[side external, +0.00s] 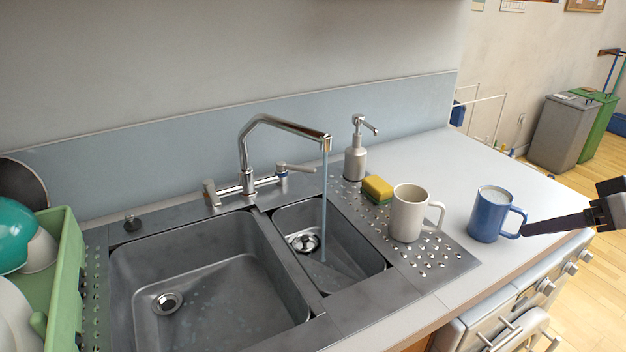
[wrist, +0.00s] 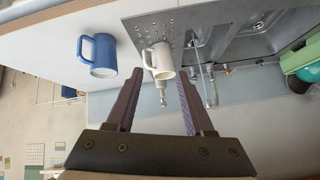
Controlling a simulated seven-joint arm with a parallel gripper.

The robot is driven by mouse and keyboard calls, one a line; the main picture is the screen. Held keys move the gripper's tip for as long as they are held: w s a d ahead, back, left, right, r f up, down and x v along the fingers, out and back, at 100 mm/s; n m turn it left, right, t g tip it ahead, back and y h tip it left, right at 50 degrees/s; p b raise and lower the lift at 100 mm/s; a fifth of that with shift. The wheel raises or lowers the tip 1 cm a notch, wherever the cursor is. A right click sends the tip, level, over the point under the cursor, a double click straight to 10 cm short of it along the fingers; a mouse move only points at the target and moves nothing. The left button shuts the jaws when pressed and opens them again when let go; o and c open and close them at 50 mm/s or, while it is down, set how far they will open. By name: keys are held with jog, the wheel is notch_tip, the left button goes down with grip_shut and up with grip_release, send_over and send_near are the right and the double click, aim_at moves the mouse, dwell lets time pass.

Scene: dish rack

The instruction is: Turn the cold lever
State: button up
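The chrome tap (side external: 285,124) stands behind the sink, with a thin blue stream of water falling from its spout into the small right basin. The cold lever (side external: 297,168), with a blue ring at its base, is on the tap's right side and points right. Another lever (side external: 210,192) is on the left side. My gripper (side external: 532,228) is at the right edge of the side view, far right of the tap, its fingertips near the blue mug's handle. In the wrist view my gripper (wrist: 160,74) is open and empty; the tap (wrist: 210,88) appears small beyond the right finger.
A white mug (side external: 408,214) and a blue mug (side external: 488,214) stand between my gripper and the tap. A soap dispenser (side external: 355,155) and a yellow-green sponge (side external: 377,188) are right of the tap. A green dish rack (side external: 68,265) is at the left.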

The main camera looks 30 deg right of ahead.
jog(key=w+a+r+m+t, duration=0.1)
jog(key=w+r+m+t, duration=0.6)
jog(key=w+r, duration=0.85)
jog(key=w+a+m+t, duration=0.25)
jog(key=w+m, duration=0.35)
jog(key=w, duration=1.1)
jog(key=w+a+f+m+t+h, duration=0.1)
jog(key=w+a+f+m+t, duration=0.15)
jog(key=w+f, duration=0.85)
jog(key=w+a+f+g, duration=0.1)
jog(key=a+f, duration=0.1)
jog(key=f, duration=0.8)
jog(key=w+a+f+g, duration=0.1)
jog(key=a+f, duration=0.2)
jog(key=f, duration=0.8)
jog(key=shift+w+a+g+y, duration=0.2)
jog(key=shift+w+g+y, duration=0.2)
jog(key=shift+n, duration=0.25)
jog(key=shift+c, duration=0.6)
